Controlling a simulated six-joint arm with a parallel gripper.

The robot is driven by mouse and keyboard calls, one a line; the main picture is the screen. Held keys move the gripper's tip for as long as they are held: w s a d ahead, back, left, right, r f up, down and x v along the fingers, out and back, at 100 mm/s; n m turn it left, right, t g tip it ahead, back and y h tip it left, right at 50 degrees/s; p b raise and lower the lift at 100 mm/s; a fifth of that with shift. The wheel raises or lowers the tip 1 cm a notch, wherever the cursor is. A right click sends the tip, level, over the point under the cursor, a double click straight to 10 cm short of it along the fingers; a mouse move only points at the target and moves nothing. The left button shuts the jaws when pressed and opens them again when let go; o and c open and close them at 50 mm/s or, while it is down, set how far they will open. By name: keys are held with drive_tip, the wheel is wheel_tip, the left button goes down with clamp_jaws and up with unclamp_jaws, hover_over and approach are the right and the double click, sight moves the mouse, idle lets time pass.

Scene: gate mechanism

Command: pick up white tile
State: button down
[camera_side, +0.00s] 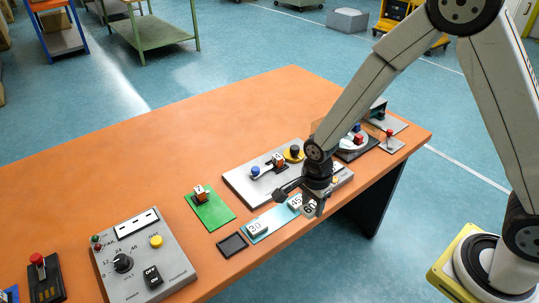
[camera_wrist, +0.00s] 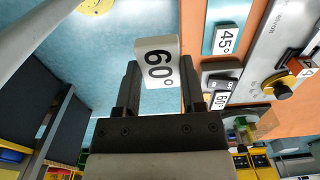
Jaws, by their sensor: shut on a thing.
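A white tile marked 60° (camera_wrist: 158,62) is between the two fingers of my gripper (camera_wrist: 159,85) in the wrist view. The fingers are shut on its sides, and its marked face is toward the camera. In the side view my gripper (camera_side: 311,203) is at the table's front edge, with the tile (camera_side: 309,209) partly hidden at its tip. A white 45° tile (camera_side: 296,202) and a white 30° tile (camera_side: 257,228) lie on a light blue strip (camera_side: 276,221). The 45° tile also shows in the wrist view (camera_wrist: 226,40).
A dark square frame (camera_side: 232,245) lies left of the strip. A green plate (camera_side: 213,213) bears an orange block. A grey mechanism plate (camera_side: 238,183) is behind my gripper, and a control panel (camera_side: 175,265) stands at left. The back left of the orange table (camera_side: 150,165) is clear.

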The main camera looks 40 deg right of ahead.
drive_tip(key=shift+s+d+r, duration=0.15)
drive_tip(key=shift+s+r, duration=0.25)
drive_tip(key=shift+s, duration=0.4)
drive_tip(key=shift+s+d+r, duration=0.1)
drive_tip(key=shift+s+r, duration=0.25)
drive_tip(key=shift+s, duration=0.45)
drive_tip(key=shift+w, duration=0.15)
approach(232, 244)
drive_tip(key=shift+f, duration=0.2)
drive_tip(key=shift+f, duration=3.2)
drive_tip(key=shift+f, duration=0.2)
